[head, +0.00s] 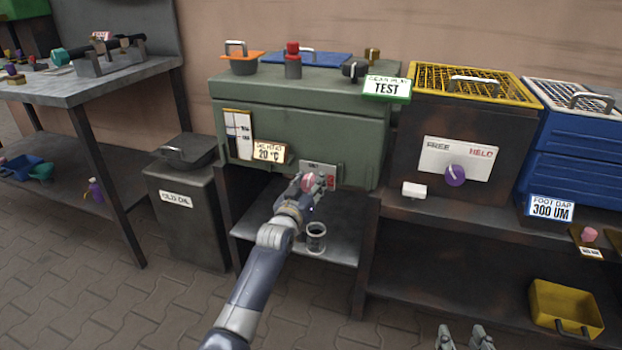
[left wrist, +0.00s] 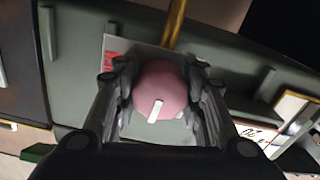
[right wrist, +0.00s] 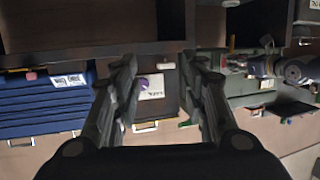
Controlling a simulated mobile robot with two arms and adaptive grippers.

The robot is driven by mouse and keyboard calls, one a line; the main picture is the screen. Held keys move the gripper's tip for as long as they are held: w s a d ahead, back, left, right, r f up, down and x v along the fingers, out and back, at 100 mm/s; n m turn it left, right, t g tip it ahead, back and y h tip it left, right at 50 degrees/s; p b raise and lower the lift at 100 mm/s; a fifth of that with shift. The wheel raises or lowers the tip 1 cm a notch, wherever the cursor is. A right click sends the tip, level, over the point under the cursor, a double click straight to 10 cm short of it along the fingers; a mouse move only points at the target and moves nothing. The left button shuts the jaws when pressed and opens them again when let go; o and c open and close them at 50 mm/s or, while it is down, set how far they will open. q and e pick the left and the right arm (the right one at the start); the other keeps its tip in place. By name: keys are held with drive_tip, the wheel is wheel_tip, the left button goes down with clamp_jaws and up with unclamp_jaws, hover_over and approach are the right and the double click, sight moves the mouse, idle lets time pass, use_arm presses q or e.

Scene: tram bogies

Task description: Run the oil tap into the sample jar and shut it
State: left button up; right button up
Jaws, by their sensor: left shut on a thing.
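The oil tap's pink round knob (head: 309,183) sits on a grey plate low on the front of the green gearbox housing (head: 300,125). My left gripper (head: 312,184) is shut on this knob. In the left wrist view the pink knob (left wrist: 162,92) with a white pointer mark lies between the fingers of the left gripper (left wrist: 162,100). The sample jar (head: 316,237), small and grey, stands upright on the metal shelf below the tap. Whether oil runs cannot be seen. My right gripper (head: 465,338) is at the bottom edge; in its wrist view the right gripper (right wrist: 160,85) is open and empty.
A dark bin marked OLD OIL (head: 176,200) stands left of the housing. A dark cabinet with a purple FREE/HELD knob (head: 455,175) is to the right. A yellow bin (head: 565,308) sits lower right. A grey workbench (head: 100,82) is at left.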

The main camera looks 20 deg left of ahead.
use_arm(q)
drive_tip(key=shift+n, duration=0.5)
use_arm(e)
drive_tip(key=f, duration=0.1)
drive_tip(key=s+f+g, duration=0.1)
drive_tip(key=s+d+f+g, duration=0.1)
drive_tip(key=shift+f+h, duration=0.3)
drive_tip(key=shift+h, duration=0.1)
use_arm(q)
drive_tip(key=o, duration=1.1)
use_arm(e)
drive_tip(key=shift+w, duration=0.1)
use_arm(q)
drive_tip(key=shift+s+f, duration=0.1)
drive_tip(key=shift+s, duration=0.45)
drive_tip(key=s, duration=1.1)
drive_tip(key=shift+a, duration=0.2)
